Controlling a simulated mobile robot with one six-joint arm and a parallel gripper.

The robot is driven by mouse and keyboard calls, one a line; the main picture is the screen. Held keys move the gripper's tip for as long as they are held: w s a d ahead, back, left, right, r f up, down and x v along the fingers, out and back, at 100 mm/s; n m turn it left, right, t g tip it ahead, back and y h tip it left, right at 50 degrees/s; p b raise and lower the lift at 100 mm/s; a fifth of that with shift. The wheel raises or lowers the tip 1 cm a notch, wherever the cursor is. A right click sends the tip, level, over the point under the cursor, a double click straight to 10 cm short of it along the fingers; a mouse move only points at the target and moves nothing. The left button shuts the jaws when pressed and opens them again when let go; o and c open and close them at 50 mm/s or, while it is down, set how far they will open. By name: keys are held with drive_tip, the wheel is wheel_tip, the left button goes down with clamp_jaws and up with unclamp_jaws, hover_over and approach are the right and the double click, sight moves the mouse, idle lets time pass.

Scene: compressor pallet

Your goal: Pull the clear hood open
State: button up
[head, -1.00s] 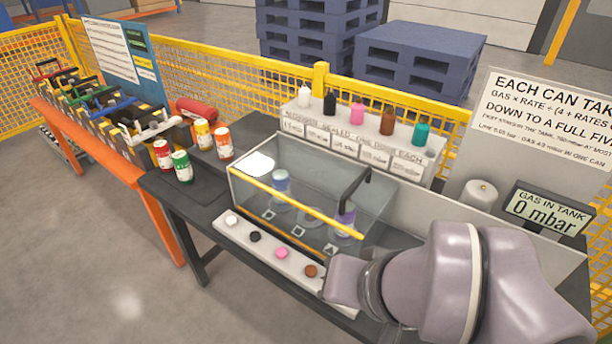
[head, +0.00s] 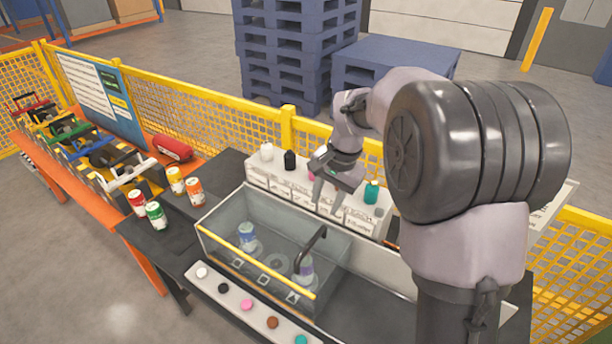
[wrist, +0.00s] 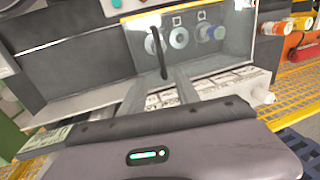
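The clear hood (head: 215,248) is a see-through box on the dark bench, with a yellow bar (head: 255,262) along its front top edge. It shows upside down in the wrist view (wrist: 215,48), with the yellow bar (wrist: 185,8) at the top. A black bent rod (head: 312,250) stands at its right part; I cannot tell whether it is inside. Two small cans (head: 247,240) show through the panels. My gripper (head: 327,203) is above and behind the hood, near the bottle shelf, fingers pointing down. Its fingers (wrist: 160,85) are apart and empty.
A white shelf with several coloured bottles (head: 372,192) stands behind the hood. A strip of coloured buttons (head: 247,305) lies in front. Several cans (head: 137,203) stand left on the bench. A yellow mesh fence (head: 210,105) runs behind.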

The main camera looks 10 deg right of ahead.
sight(311, 243)
drive_tip(key=b+x, duration=0.3)
drive_tip(key=x, duration=1.5)
clamp_jaws()
idle(0.5)
